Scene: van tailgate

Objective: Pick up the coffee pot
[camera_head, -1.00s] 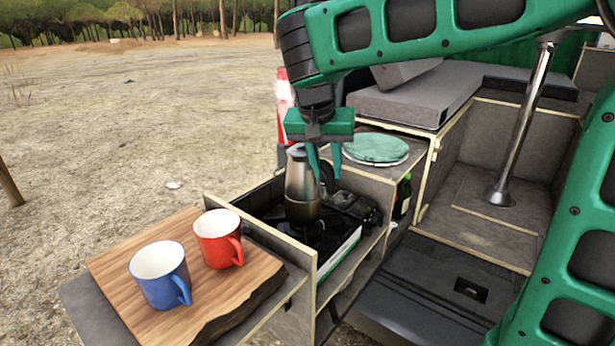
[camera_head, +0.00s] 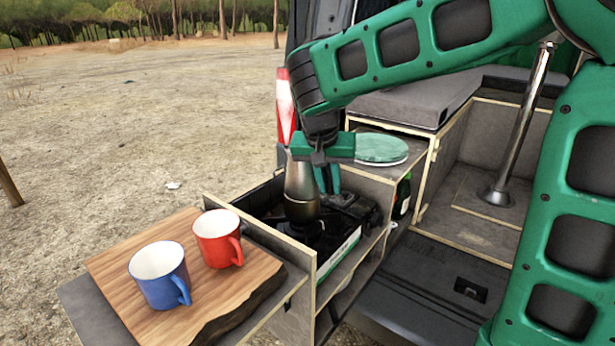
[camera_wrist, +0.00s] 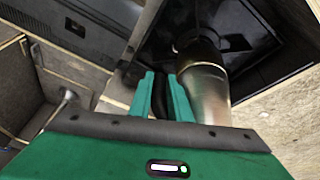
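The coffee pot (camera_head: 301,192) is metallic with a black handle. It stands upright on the dark stove (camera_head: 335,228) in the pull-out kitchen box. My gripper (camera_head: 330,190) points down at the pot's right side, its green crossbar in front of the pot's top. In the wrist view, the pot (camera_wrist: 207,88) is right of the fingers (camera_wrist: 162,82), and its black handle (camera_wrist: 159,102) shows between them. The fingers are close around the handle; whether they press on it I cannot tell. The pot's lid is hidden in the head view.
A red mug (camera_head: 217,240) and a blue mug (camera_head: 160,275) stand on a wooden board (camera_head: 110,262) at the front left. Wooden panel walls (camera_head: 262,240) surround the stove.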

